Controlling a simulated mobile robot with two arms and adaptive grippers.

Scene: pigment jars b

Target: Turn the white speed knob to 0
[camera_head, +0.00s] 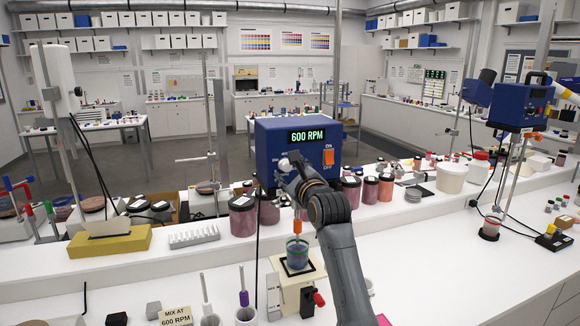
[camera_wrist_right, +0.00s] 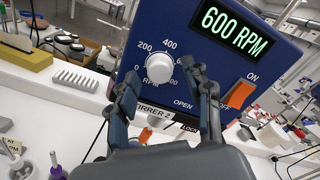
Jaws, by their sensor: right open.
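The white speed knob (camera_wrist_right: 159,66) is on the front of the blue stirrer box (camera_wrist_right: 205,60), inside a printed RPM scale. The knob also shows in the head view (camera_head: 284,165), partly hidden by my gripper. The display (camera_wrist_right: 234,31) reads 600 RPM. My right gripper (camera_wrist_right: 164,75) is open, with one finger to each side of the knob; I cannot tell whether either finger touches it. In the head view the right gripper (camera_head: 294,173) is in front of the box's left part. My left gripper is not in view.
An orange ON/OFF switch (camera_wrist_right: 240,94) sits right of the gripper. Below the box, a beaker of bluish liquid (camera_head: 297,256) stands on a cream base (camera_head: 288,298). Lidded jars (camera_head: 242,216) line the bench on both sides. A sign (camera_head: 176,316) says mix at 600 RPM.

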